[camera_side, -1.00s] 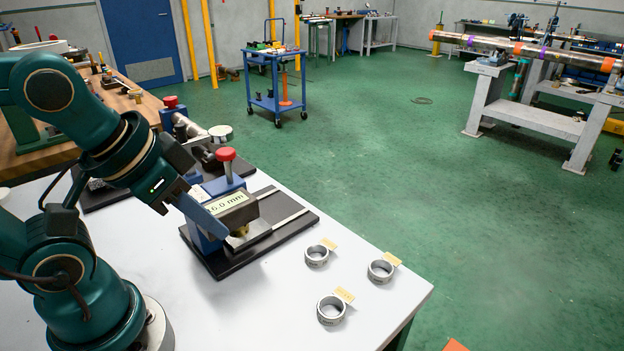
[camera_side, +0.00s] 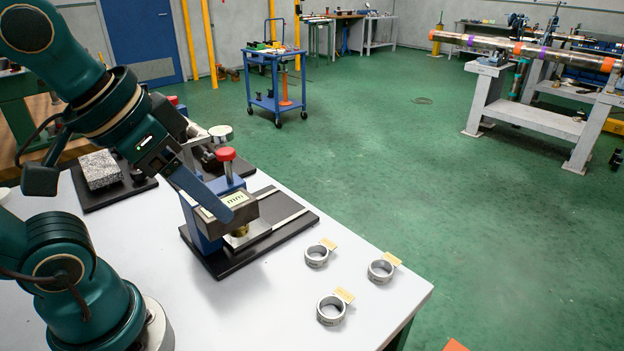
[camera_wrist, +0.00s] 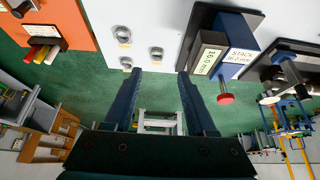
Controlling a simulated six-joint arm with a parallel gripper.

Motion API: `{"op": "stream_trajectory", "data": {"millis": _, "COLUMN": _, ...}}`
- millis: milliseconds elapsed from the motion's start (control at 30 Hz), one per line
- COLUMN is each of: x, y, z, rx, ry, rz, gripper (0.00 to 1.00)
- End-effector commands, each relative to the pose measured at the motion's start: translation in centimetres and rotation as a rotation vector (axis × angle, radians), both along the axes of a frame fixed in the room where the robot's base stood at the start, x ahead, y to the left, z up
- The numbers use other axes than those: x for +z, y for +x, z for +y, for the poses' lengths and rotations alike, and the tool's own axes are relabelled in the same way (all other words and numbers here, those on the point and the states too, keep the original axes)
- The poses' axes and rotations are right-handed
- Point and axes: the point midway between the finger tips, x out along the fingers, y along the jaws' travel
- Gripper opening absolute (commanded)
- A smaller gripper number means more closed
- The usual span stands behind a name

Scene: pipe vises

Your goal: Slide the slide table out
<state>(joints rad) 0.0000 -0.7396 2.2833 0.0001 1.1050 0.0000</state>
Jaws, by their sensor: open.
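The vise fixture has a blue post with a red knob (camera_side: 226,154), a grey block with a label (camera_side: 243,206), and a black base with pale rails (camera_side: 285,222). A low bright metal piece (camera_side: 257,230), perhaps the slide table, sits under the block with a brass part beside it. The fixture also shows at upper right in the wrist view, with its labelled block (camera_wrist: 207,55) and red knob (camera_wrist: 226,99). My gripper (camera_side: 229,219) overlaps the block's label in the side view; contact cannot be told. In the wrist view its blue fingers (camera_wrist: 159,73) are apart and empty.
Several grey rings with yellow tags, one being this ring (camera_side: 331,310), lie right of the fixture near the table edge. A second fixture and a speckled block (camera_side: 100,169) stand behind, left. The white table (camera_side: 200,310) is bare in front.

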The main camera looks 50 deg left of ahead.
Motion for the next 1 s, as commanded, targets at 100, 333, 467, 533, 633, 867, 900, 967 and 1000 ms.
{"op": "stream_trajectory", "data": {"millis": 100, "x": 1.6, "y": 0.8, "z": 0.5, "rx": 0.072, "ry": -0.023, "rz": 0.024, "gripper": 0.57}}
{"op": "stream_trajectory", "data": {"millis": 333, "x": 3.7, "y": 3.9, "z": 2.5, "rx": 0.351, "ry": -0.111, "rz": 0.098, "gripper": 0.57}}
{"op": "stream_trajectory", "data": {"millis": 467, "x": 4.6, "y": 6.2, "z": 4.5, "rx": 0.562, "ry": -0.173, "rz": 0.148, "gripper": 0.57}}
{"op": "stream_trajectory", "data": {"millis": 533, "x": 5.0, "y": 7.6, "z": 5.9, "rx": 0.695, "ry": -0.21, "rz": 0.176, "gripper": 0.57}}
{"op": "stream_trajectory", "data": {"millis": 633, "x": 5.1, "y": 9.4, "z": 8.1, "rx": 0.89, "ry": -0.261, "rz": 0.215, "gripper": 0.57}}
{"op": "stream_trajectory", "data": {"millis": 867, "x": 4.1, "y": 12.3, "z": 13.3, "rx": 1.3, "ry": -0.358, "rz": 0.284, "gripper": 0.57}}
{"op": "stream_trajectory", "data": {"millis": 900, "x": 3.8, "y": 12.6, "z": 14.0, "rx": 1.352, "ry": -0.368, "rz": 0.291, "gripper": 0.57}}
{"op": "stream_trajectory", "data": {"millis": 967, "x": 3.5, "y": 12.8, "z": 14.9, "rx": 1.419, "ry": -0.383, "rz": 0.299, "gripper": 0.57}}
{"op": "stream_trajectory", "data": {"millis": 1000, "x": 3.3, "y": 13.0, "z": 15.4, "rx": 1.458, "ry": -0.39, "rz": 0.305, "gripper": 0.57}}
